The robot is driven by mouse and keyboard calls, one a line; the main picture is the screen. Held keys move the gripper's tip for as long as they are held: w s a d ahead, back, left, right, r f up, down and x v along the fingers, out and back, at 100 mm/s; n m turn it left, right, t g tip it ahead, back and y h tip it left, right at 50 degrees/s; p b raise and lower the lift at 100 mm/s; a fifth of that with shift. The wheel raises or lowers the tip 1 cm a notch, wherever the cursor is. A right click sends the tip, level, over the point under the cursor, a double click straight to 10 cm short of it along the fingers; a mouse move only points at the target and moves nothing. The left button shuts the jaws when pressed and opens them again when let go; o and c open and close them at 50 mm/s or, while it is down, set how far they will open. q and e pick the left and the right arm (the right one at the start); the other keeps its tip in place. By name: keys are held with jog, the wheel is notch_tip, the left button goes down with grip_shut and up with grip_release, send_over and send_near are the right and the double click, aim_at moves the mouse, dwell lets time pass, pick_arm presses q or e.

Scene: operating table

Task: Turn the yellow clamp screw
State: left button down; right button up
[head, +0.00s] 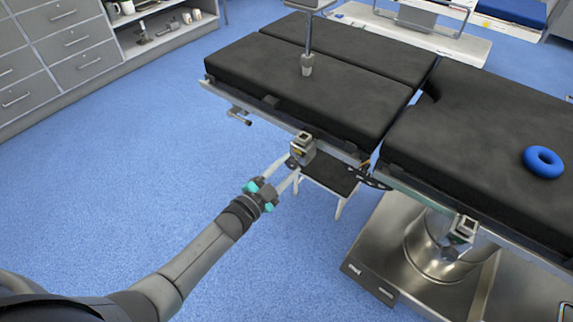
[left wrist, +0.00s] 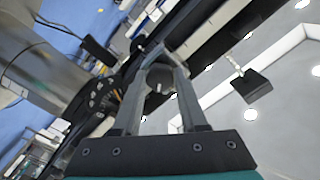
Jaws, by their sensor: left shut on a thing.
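A metal clamp (head: 304,146) sits on the side rail of the operating table. A small yellow patch (head: 298,152) shows on its near side. My left gripper (head: 293,163) reaches it from the lower left. In the left wrist view, my left gripper (left wrist: 160,75) has its two fingers closed around a rounded dark knob (left wrist: 158,82), which I take as the clamp screw. Its yellow colour cannot be made out there, and the fingers hide its sides. My right gripper is not in view.
The black-padded operating table (head: 300,95) fills the centre and right. A blue ring (head: 543,161) lies on its right pad. A second clamp (head: 465,228) sits on the rail to the right. A stool (head: 333,178) stands under the rail. The blue floor at left is clear.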

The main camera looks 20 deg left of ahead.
pick_arm(q)
jog(key=n, duration=0.5)
jog(key=shift+n+p, duration=0.3)
jog(key=shift+p, duration=0.1)
jog(key=shift+n, duration=2.3)
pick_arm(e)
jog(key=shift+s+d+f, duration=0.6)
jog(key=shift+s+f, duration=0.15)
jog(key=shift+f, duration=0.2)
pick_arm(q)
jog(key=shift+n, duration=0.4)
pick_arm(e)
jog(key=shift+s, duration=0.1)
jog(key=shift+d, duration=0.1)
pick_arm(q)
jog(key=shift+c, duration=2.2)
grip_release()
